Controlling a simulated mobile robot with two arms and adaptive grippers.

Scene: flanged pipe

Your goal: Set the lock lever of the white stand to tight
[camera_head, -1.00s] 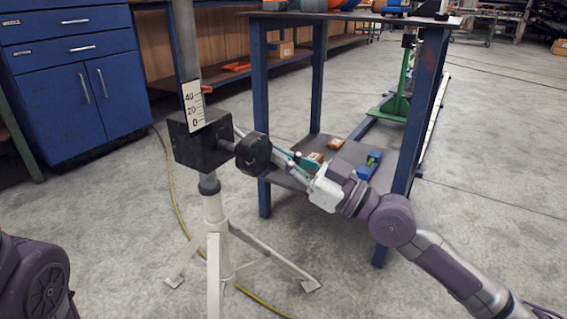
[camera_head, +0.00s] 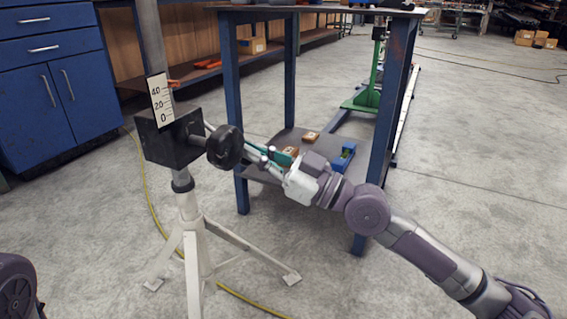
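The white stand (camera_head: 190,238) is a tripod at the left with a black box (camera_head: 168,142) on top, a grey post, and a scale plate (camera_head: 161,100) marked 0, 20 and 40. A black round handwheel (camera_head: 225,147) sits at the box's right side. A small orange-red piece (camera_head: 174,84) shows beside the post behind the scale; I cannot tell whether it is the lock lever. My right gripper (camera_head: 256,152) points left at the handwheel, its fingertips close to the rim. Contact and finger opening are unclear. My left gripper is out of view.
A blue-legged table (camera_head: 240,125) stands behind my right arm, with small boxes and a blue item (camera_head: 343,157) on its lower shelf. A blue cabinet (camera_head: 45,95) is at the left. A yellow cable (camera_head: 147,200) runs on the floor behind the stand.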

